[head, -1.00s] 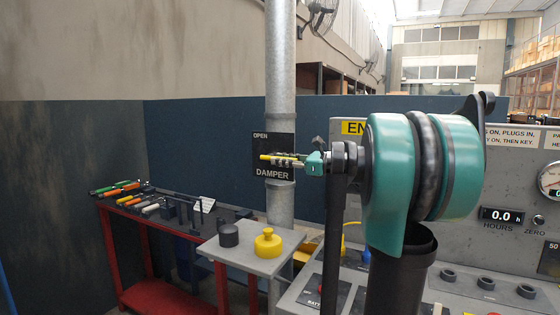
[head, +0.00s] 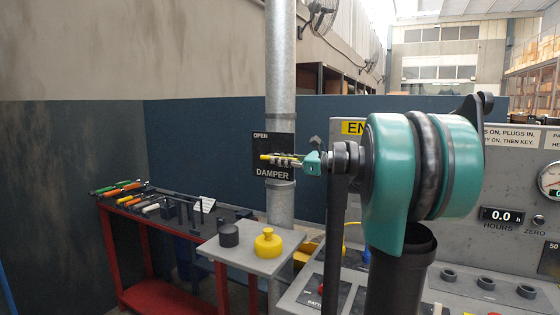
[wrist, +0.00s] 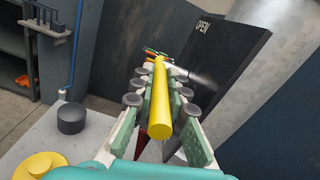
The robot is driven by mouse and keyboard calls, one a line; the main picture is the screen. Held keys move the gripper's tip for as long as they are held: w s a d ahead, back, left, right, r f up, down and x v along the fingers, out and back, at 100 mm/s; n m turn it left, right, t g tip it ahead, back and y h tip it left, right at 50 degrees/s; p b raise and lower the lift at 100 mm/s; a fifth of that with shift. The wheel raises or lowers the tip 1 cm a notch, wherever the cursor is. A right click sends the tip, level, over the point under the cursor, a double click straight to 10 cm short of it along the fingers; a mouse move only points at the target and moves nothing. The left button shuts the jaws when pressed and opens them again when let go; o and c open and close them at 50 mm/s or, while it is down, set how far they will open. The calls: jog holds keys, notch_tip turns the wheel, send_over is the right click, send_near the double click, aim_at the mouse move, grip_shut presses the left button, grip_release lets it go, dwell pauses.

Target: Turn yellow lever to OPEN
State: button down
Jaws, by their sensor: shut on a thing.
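The yellow lever (head: 266,157) lies about level in front of the black damper plate (head: 273,174) on the grey pipe. The plate reads OPEN at its top and DAMPER at its bottom. My gripper (head: 284,159) is at the lever, shut on it. In the wrist view the yellow lever (wrist: 160,100) runs lengthwise between the green-padded fingers of my gripper (wrist: 160,105), its round end toward the camera. The plate (wrist: 220,70) stands just right of the fingers. The lever's pivot is hidden.
A small grey table (head: 250,250) with a black knob (head: 229,235) and a yellow knob (head: 268,242) stands below. A red bench (head: 165,299) with tools is at the left. The grey control panel (head: 470,235) stands at the right.

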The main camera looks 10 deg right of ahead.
jog(key=shift+r, duration=0.1)
jog(key=r+g+h, duration=0.1)
jog(key=h, duration=0.1)
jog(key=r+g+h, duration=0.1)
jog(key=shift+w+a+g+h, duration=0.1)
jog(key=shift+a+g+h, duration=0.1)
jog(key=shift+g+h, duration=0.2)
jog(key=r+g+h, duration=0.1)
jog(key=a+g+h, duration=0.1)
jog(key=h, duration=0.1)
jog(key=shift+w+r+g+h, duration=0.3)
jog(key=shift+w+r, duration=0.1)
jog(key=g+h, duration=0.1)
jog(key=w+a+r+g+h, duration=0.1)
jog(key=h, duration=0.1)
jog(key=shift+a+g+h, duration=0.25)
jog(key=shift+g+h, duration=0.05)
jog(key=shift+w+a+r+g+h, duration=0.1)
jog(key=shift+w+a+g+h, duration=0.25)
jog(key=shift+g+h, duration=0.4)
jog(key=shift+w+a+g+h, duration=0.2)
jog(key=shift+a+g+h, duration=0.2)
jog(key=shift+h, duration=0.55)
jog(key=shift+g, duration=0.25)
jog(key=c, duration=1.8)
grip_release()
